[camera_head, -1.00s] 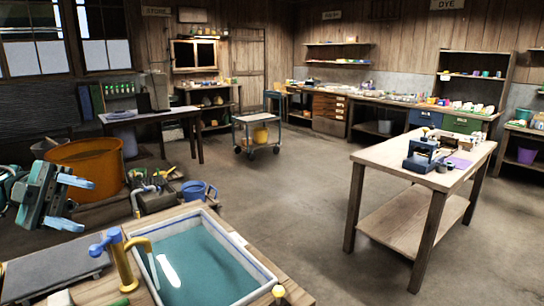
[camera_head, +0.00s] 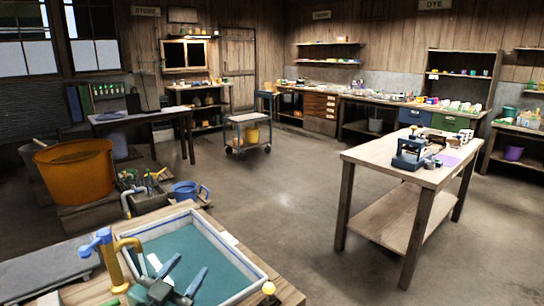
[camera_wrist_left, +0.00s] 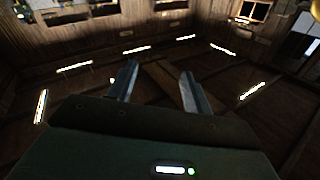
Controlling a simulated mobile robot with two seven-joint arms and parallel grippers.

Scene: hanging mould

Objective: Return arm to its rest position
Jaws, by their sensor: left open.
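My left gripper (camera_head: 187,277) shows at the bottom of the head view, in front of the teal-bottomed basin (camera_head: 254,268). Its two blue-grey fingers are apart and nothing is between them. In the left wrist view the same gripper (camera_wrist_left: 158,82) has its fingers spread and empty, pointing toward the dark wooden walls and roof of the room. My right gripper is not in either view.
A yellow tap with a blue handle (camera_head: 106,246) stands at the basin's left. A wooden table (camera_head: 375,154) with a blue device (camera_head: 409,153) stands right. The middle floor is clear.

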